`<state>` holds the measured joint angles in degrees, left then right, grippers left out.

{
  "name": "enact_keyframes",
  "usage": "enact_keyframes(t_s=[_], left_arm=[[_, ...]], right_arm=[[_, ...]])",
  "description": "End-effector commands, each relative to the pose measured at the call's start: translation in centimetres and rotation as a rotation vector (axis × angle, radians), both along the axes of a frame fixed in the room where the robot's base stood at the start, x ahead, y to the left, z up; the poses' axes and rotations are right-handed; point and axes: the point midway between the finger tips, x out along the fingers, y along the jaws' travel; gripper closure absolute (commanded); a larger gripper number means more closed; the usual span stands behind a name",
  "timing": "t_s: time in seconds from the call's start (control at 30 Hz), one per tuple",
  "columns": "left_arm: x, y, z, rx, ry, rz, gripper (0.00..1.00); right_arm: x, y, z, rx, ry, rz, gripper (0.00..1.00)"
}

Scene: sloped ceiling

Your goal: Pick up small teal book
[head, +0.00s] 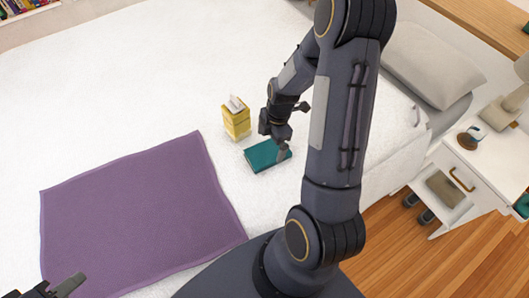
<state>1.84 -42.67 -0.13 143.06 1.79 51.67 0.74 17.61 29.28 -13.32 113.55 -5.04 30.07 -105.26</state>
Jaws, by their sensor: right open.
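The small teal book (262,156) lies flat on the white bed, right of the purple blanket. My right gripper (276,141) is open above the book's far right part. One grey finger reaches down at the book's right end and overlaps it in the picture; I cannot tell whether it touches. The book is not held. My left gripper (48,289) shows only in part at the bottom left corner, over the blanket's near edge and far from the book; its opening is unclear.
A yellow tissue box (236,124) stands just behind the book, close to my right gripper. The purple blanket (135,210) lies flat to the left. Pillows (432,62) and a white nightstand (468,165) are at the right. The far left of the bed is clear.

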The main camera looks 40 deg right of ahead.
Motion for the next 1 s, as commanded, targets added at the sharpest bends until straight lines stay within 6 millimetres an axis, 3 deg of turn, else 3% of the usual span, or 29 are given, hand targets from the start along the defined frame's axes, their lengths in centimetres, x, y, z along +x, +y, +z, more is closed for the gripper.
enact_keyframes(t_s=[0.3,0.63,1.0], left_arm=[[0.0,0.0,0.9,0.0,0.001,0.0,0.64],[0.0,0.0,0.9,0.0,0.001,0.0,0.64],[0.0,0.0,0.9,0.0,0.001,0.0,0.64]], right_arm=[[0.2,0.8,-4.3,0.003,0.004,-0.001,0.0],[0.4,0.9,-5.1,0.001,-0.001,-0.001,0.0],[0.4,0.9,-5.0,0.001,-0.001,-0.001,0.48]])
